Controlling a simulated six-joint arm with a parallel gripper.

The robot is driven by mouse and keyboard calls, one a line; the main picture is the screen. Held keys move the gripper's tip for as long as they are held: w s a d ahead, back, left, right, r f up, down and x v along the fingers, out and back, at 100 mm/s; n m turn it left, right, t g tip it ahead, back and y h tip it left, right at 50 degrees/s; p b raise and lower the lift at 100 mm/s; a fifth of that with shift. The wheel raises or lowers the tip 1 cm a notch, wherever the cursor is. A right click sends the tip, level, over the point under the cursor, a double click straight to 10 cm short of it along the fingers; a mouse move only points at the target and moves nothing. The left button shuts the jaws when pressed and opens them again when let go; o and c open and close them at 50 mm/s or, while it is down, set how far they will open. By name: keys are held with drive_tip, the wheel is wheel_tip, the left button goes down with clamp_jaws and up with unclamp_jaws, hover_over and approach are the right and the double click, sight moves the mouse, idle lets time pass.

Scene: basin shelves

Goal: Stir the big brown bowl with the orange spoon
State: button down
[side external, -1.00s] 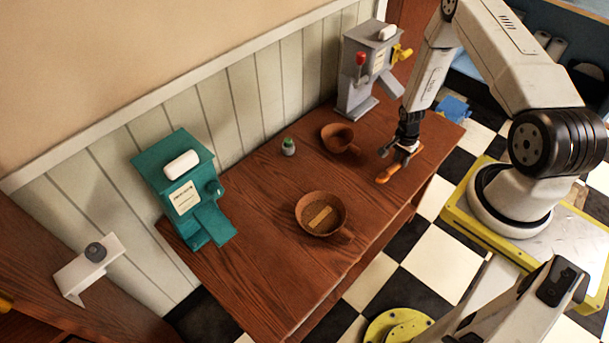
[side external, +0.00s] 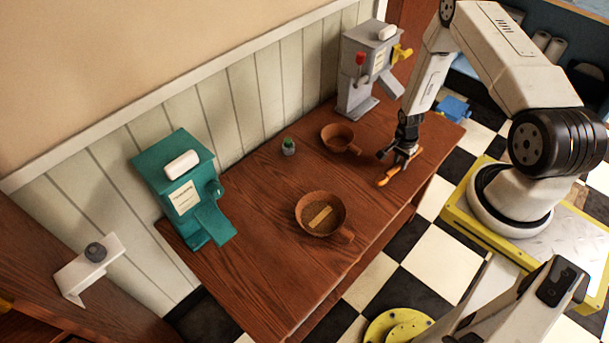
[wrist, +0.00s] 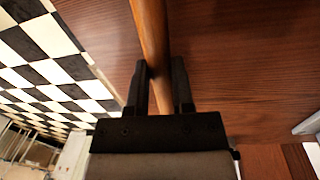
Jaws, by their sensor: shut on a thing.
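The big brown bowl (side external: 303,207) sits on the wooden table near its front edge, with its handle toward the lower right and a light-brown piece inside. The orange spoon (side external: 385,181) is at my gripper (side external: 396,160), to the right of the big bowl. In the wrist view the two black fingers (wrist: 160,90) are shut on the spoon's handle (wrist: 149,35), which runs up out of the frame. I cannot tell whether the spoon is clear of the tabletop.
A smaller brown bowl (side external: 337,138) stands left of my gripper. A small green-topped bottle (side external: 288,147) is near the wall. A teal dispenser (side external: 175,190) is at the table's left end, a grey one (side external: 360,70) at the back. Table (side external: 255,225) between is clear.

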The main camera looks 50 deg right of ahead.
sight(400, 162)
drive_tip(key=shift+f, duration=0.4)
drive_tip(key=shift+c, duration=0.8)
unclamp_jaws()
drive_tip(key=shift+r, duration=0.2)
drive_tip(key=shift+w+r, duration=0.15)
drive_tip(key=shift+r, duration=1.25)
drive_tip(key=shift+w+r, duration=0.1)
drive_tip(key=shift+r, duration=1.25)
drive_tip(key=shift+r, duration=0.15)
